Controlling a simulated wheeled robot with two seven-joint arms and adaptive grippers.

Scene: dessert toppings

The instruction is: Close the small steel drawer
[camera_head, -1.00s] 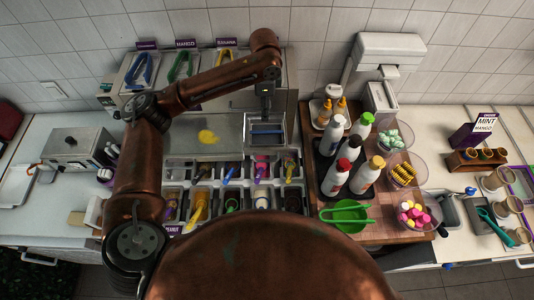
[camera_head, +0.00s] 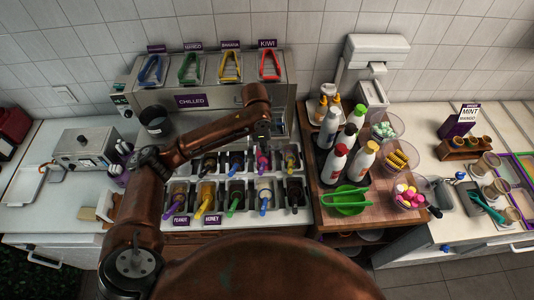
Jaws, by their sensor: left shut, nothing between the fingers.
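My left gripper (camera_head: 263,134) is shut and empty. It points down at the front of the steel chilled unit (camera_head: 224,92), just above the back of the topping rack. The small steel drawer cannot be made out clearly; my left arm and gripper cover the lower right part of the unit where it would show. I cannot tell whether the gripper touches it. My right gripper is out of view.
The topping rack (camera_head: 222,217), with several coloured spoons, stands below the gripper. A dark cup (camera_head: 155,121) stands left of the forearm.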

